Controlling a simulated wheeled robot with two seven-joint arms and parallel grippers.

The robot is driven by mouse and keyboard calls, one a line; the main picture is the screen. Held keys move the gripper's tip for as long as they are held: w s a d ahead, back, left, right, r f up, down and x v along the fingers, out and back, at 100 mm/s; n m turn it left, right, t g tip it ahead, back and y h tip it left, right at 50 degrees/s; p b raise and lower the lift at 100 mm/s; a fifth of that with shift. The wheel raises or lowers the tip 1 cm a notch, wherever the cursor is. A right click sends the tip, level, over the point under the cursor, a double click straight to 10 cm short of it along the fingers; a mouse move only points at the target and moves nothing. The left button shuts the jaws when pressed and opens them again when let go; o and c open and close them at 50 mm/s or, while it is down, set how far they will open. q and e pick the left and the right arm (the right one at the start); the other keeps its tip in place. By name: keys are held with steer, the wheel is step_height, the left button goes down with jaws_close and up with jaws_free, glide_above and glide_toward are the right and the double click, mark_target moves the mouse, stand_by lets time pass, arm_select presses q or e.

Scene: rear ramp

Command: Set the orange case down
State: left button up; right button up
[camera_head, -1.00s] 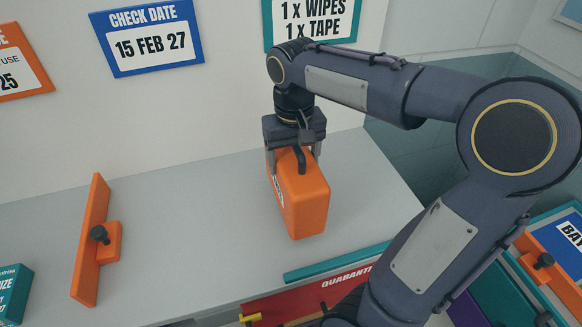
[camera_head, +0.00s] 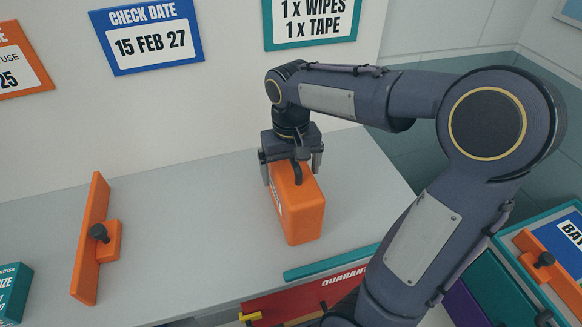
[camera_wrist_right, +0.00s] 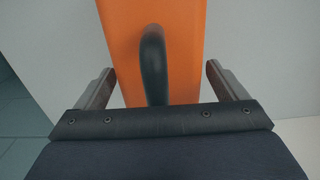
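The orange case (camera_head: 302,210) stands upright on the grey counter (camera_head: 190,215), its dark handle (camera_head: 296,172) on top. My right gripper (camera_head: 291,166) is above the case, pointing down, with one finger on each side of its top. In the right wrist view, the fingers of the gripper (camera_wrist_right: 160,68) are spread wide. The handle (camera_wrist_right: 154,65) rises between them, clear of both, with the orange case (camera_wrist_right: 122,25) behind. Narrow gaps show between the fingers and the case. My left gripper is not in view.
An orange bracket with a dark knob (camera_head: 88,240) stands on the counter at the left. A teal box (camera_head: 12,290) is at the lower left corner. A teal strip (camera_head: 335,262) edges the counter before the case. The counter between bracket and case is clear.

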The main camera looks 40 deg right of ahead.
step_height(320, 180, up, 12)
steer(key=shift+r+p, duration=0.2)
steer(key=shift+p, duration=0.3)
stand_by(0.7)
